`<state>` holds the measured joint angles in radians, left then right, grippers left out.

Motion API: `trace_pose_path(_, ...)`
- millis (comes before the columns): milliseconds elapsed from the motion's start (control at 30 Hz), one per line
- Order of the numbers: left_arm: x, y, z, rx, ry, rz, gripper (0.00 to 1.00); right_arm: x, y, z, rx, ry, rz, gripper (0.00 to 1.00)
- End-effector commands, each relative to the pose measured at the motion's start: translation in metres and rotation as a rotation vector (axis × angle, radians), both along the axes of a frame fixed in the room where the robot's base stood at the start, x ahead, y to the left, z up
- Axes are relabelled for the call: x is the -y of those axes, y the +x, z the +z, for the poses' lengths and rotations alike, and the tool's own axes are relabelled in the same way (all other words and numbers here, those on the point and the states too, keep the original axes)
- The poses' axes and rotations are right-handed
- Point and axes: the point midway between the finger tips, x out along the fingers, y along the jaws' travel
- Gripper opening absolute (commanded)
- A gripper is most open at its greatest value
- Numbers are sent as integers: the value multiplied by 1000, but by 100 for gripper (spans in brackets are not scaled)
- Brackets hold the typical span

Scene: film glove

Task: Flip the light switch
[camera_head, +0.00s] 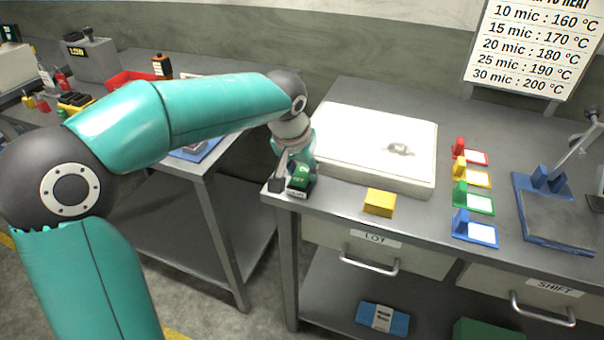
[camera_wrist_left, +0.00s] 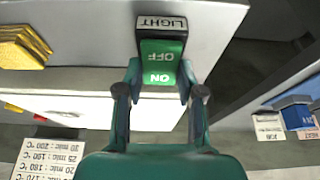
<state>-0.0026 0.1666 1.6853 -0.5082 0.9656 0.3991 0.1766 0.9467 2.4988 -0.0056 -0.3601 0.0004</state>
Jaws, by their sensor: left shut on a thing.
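The light switch (camera_head: 300,180) is a green rocker in a dark housing at the front left corner of the right-hand table. In the left wrist view the switch (camera_wrist_left: 162,50) shows its LIGHT label and the words OFF and ON, upside down. My left gripper (camera_head: 289,166) reaches it from behind and above. In the wrist view the left gripper (camera_wrist_left: 159,88) has one finger on each side of the rocker's ON end and is shut on the switch. Whether the rocker is tipped to ON or OFF is unclear. My right gripper is out of view.
A white light box (camera_head: 345,150) lies behind the switch. A yellow block (camera_head: 379,202) stands to its right. Coloured holders (camera_head: 475,232) and a blue-framed device (camera_head: 550,225) are further right. A gap separates this table from the left bench (camera_head: 200,166).

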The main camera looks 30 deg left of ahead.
Motion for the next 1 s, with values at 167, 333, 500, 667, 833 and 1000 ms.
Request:
trace_pose_path(167, 1, 0, 0, 0, -1, -2, 39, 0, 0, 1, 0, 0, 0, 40)
trace_pose_path(333, 1, 0, 0, -1, -1, -1, 62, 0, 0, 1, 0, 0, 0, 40)
trace_pose_path(500, 0, 0, 0, -2, -1, 0, 62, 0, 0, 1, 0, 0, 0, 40)
trace_pose_path(667, 1, 0, 2, -1, -1, 0, 62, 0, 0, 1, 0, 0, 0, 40)
trace_pose_path(833, 2, -6, 18, 2, -1, 1, 62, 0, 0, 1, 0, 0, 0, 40)
trace_pose_path(1000, 5, -16, 48, 5, -2, 0, 62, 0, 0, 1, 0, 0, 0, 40)
